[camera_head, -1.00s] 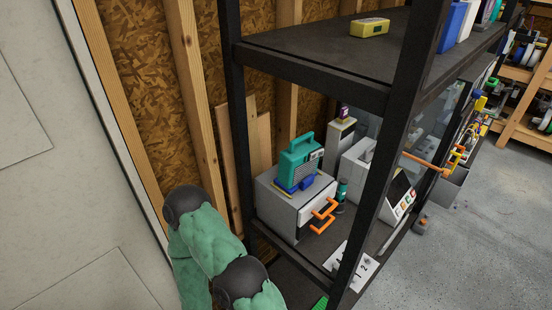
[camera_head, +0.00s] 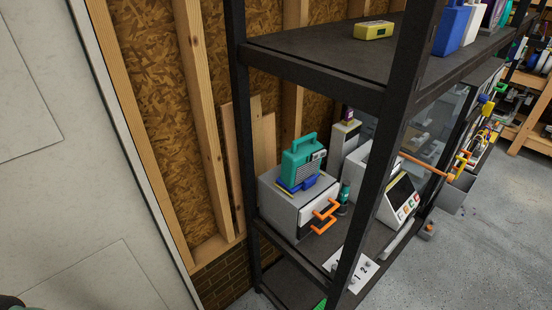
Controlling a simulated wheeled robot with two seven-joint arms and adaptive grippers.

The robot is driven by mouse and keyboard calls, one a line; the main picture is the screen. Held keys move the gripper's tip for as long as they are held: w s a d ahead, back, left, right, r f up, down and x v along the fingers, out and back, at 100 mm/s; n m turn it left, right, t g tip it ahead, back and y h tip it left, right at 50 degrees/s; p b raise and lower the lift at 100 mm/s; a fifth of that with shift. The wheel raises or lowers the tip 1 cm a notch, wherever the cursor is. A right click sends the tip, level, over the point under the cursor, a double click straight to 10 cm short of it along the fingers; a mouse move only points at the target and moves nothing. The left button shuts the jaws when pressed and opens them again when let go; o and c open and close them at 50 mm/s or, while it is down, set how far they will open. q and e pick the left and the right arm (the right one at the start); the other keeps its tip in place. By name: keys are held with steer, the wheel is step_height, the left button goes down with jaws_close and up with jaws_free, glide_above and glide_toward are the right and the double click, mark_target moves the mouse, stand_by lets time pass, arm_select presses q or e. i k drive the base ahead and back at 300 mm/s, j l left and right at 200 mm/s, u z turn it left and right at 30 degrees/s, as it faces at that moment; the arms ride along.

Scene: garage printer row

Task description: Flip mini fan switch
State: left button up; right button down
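A teal box-shaped device (camera_head: 301,162) with a carry handle and a grilled front stands on a grey cabinet on the shelf. It could be the mini fan, but I cannot tell for sure. No switch can be made out on it at this size. A blue part (camera_head: 303,183) lies at its foot. Neither of my grippers is in view; only a dark sliver of my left arm shows at the bottom left corner.
The grey cabinet (camera_head: 277,207) has orange handles. A black shelf post (camera_head: 386,150) rises in front. A white device with buttons (camera_head: 398,197) and a card with numbers (camera_head: 352,268) are to its right. A yellow box (camera_head: 373,31) sits on the upper shelf. Open floor lies right.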

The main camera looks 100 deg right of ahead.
mark_target(322, 154)
steer(key=j+u, duration=0.1)
steer(key=u, duration=0.35)
steer(key=k+j+u, duration=0.1)
steer(key=u, duration=0.4)
steer(key=j+u, duration=0.2)
steer(key=u, duration=0.25)
steer(key=j, duration=0.3)
steer(key=k+j, duration=0.15)
steer(key=j, duration=0.15)
steer(key=z, duration=0.5)
steer(key=j+z, duration=0.1)
steer(key=z, duration=0.35)
steer(key=k+z, duration=0.1)
steer(key=z, duration=0.85)
steer(key=k+z, duration=0.1)
steer(key=z, duration=0.85)
steer(key=k, duration=0.05)
